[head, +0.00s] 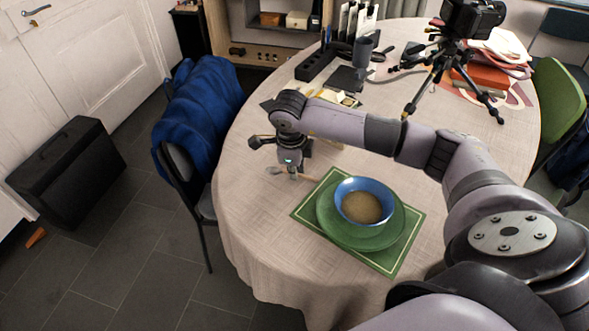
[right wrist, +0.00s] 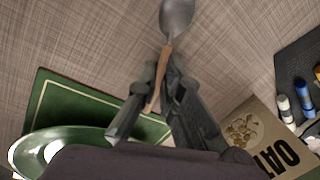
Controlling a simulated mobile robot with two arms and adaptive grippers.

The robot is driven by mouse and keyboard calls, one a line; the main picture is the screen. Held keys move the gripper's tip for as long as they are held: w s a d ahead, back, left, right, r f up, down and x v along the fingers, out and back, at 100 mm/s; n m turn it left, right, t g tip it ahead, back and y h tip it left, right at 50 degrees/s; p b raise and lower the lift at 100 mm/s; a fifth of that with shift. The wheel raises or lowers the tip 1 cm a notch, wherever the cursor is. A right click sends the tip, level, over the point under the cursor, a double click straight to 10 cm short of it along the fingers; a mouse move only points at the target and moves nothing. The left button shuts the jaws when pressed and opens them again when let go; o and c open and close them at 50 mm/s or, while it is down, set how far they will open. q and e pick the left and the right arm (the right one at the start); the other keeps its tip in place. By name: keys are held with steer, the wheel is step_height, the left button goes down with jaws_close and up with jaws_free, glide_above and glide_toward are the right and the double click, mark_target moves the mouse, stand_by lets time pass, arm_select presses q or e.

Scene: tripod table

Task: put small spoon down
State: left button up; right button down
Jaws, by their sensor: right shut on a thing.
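The small spoon has a grey metal bowl and a brown handle. It shows in the head view (head: 273,170) and the right wrist view (right wrist: 177,18). My right gripper (head: 291,173) is shut on the handle, which runs between its fingers in the right wrist view (right wrist: 160,78). The spoon is over the cloth of the round table (head: 262,220), just left of the green placemat (head: 306,213). I cannot tell whether it touches the cloth. My left gripper is not in view.
A blue bowl (head: 345,188) with brownish contents sits on a green plate (head: 333,230) on the placemat. An oat box (right wrist: 256,140) lies right of the gripper in the wrist view. A camera tripod (head: 437,75) stands at the back. Bare cloth lies left of the spoon.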

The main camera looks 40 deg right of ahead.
steer(key=shift+f, duration=0.25)
steer(key=c, duration=1.8)
jaws_free()
steer(key=shift+r, duration=0.15)
steer(key=shift+o, duration=0.2)
steer(key=shift+r, duration=0.25)
step_height(320, 180, up, 12)
steer(key=s+a, duration=0.1)
steer(key=shift+s+a+r, duration=0.2)
steer(key=shift+s+a, duration=0.15)
